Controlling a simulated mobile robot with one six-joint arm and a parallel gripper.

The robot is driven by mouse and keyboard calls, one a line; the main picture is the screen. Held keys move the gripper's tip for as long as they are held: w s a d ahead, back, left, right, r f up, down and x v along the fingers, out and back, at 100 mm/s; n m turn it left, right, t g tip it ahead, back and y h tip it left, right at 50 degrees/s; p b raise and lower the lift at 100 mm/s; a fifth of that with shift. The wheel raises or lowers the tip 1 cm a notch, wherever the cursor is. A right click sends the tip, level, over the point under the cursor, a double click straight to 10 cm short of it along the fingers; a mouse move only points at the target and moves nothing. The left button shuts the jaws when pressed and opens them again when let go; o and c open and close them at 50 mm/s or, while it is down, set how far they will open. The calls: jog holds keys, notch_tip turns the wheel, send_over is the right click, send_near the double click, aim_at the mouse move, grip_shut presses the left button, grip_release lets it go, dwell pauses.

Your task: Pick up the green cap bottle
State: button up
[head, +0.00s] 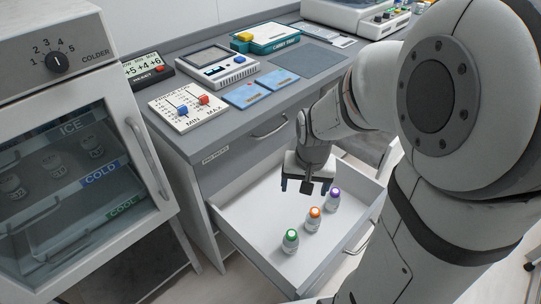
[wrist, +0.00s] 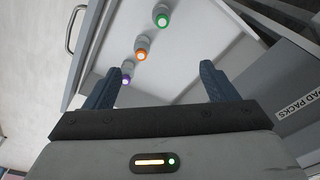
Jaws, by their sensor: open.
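The green cap bottle (head: 290,241) stands upright in the open white drawer (head: 262,222), nearest the front left of a row. It also shows at the top of the wrist view (wrist: 161,17). An orange cap bottle (head: 314,219) and a purple cap bottle (head: 333,199) stand beside it in the row. My gripper (head: 308,188) is above the drawer, toward its back, apart from all bottles. In the wrist view its two blue fingers (wrist: 158,85) are spread wide with nothing between them.
The drawer's walls surround the bottles; its left part is bare. A glass-door cooler (head: 75,165) stands at left. My arm fills the right side.

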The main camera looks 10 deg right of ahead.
aim_at(292, 234)
jog(key=w+f+m+b, duration=0.1)
jog(key=f+b, duration=0.2)
jog(key=f, duration=0.7)
jog(key=w+f+m+g+b, duration=0.1)
jog(key=w+f+b, duration=0.1)
jog(key=f, duration=0.8)
jog(key=w+f+m+b, duration=0.1)
jog(key=f+b, duration=0.3)
jog(key=f, duration=0.6)
jog(key=shift+w+f+m, duration=0.1)
jog(key=shift+w+m, duration=0.25)
jog(key=shift+m, duration=0.05)
notch_tip(292, 234, down, 5)
jog(key=shift+a+f+b, duration=0.1)
jog(key=shift+a+b, duration=0.05)
jog(key=shift+b, duration=1)
jog(key=c, duration=1.2)
